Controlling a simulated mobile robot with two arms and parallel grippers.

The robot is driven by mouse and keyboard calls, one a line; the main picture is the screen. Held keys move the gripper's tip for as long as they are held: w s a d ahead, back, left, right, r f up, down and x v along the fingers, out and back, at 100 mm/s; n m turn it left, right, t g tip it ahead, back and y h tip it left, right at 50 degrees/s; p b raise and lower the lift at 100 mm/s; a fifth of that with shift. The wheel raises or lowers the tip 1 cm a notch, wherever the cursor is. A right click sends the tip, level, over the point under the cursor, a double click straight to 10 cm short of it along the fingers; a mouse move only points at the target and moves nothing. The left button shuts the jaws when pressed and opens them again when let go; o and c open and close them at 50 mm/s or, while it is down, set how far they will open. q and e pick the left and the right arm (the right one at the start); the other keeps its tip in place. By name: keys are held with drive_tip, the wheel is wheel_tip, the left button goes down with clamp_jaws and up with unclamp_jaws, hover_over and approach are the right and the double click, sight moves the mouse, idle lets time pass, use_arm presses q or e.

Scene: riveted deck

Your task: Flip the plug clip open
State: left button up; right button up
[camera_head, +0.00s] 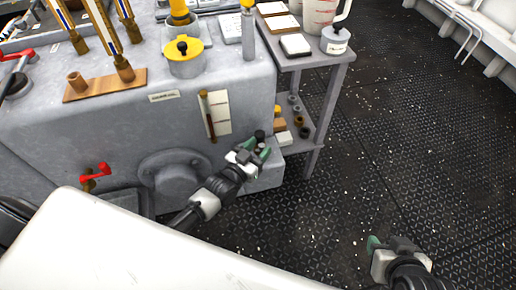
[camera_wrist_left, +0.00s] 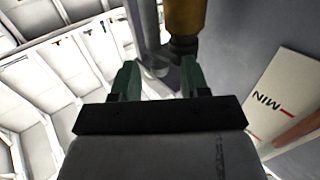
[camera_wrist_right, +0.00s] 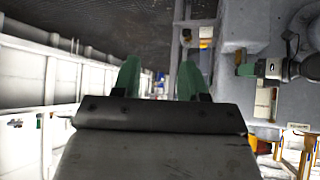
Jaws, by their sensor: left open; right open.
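I cannot make out a plug clip for certain. My left gripper (camera_head: 255,147) is open, low beside the right front edge of the grey tank (camera_head: 110,135). A small dark round part (camera_head: 259,136) shows just behind its green fingers. In the left wrist view the open fingers (camera_wrist_left: 160,72) point towards a grey rod-like part (camera_wrist_left: 150,30). A yellow cylinder with a dark end (camera_wrist_left: 184,25) stands just beyond the right finger; I cannot tell whether they touch. My right gripper (camera_head: 388,243) is open and empty over the floor, away from the tank; its fingers (camera_wrist_right: 160,78) show in the right wrist view.
A side table (camera_head: 330,60) with a jug (camera_head: 334,40) and a lower shelf of small parts stands right of the tank. A yellow cap (camera_head: 184,66) and a gauge card (camera_head: 217,112) are on the tank. The dark floor (camera_head: 420,150) at right is clear.

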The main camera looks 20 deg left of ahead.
use_arm(q)
drive_tip(key=shift+c, duration=0.3)
clamp_jaws()
drive_tip(key=shift+d+n+t+y+p, duration=0.1)
drive_tip(key=shift+n+t+y+p, duration=0.2)
drive_tip(key=shift+n+y+p, duration=0.75)
drive_tip(key=shift+m, duration=0.25)
use_arm(e)
drive_tip(key=s+d+f+g+h, duration=0.1)
drive_tip(key=s+d+g, duration=0.1)
drive_tip(key=s+g, duration=0.2)
drive_tip(key=shift+s+f+g, duration=0.3)
drive_tip(key=shift+s, duration=0.95)
drive_tip(key=shift+d, duration=0.1)
use_arm(q)
drive_tip(key=shift+o, duration=0.3)
unclamp_jaws()
drive_tip(key=shift+s, duration=0.1)
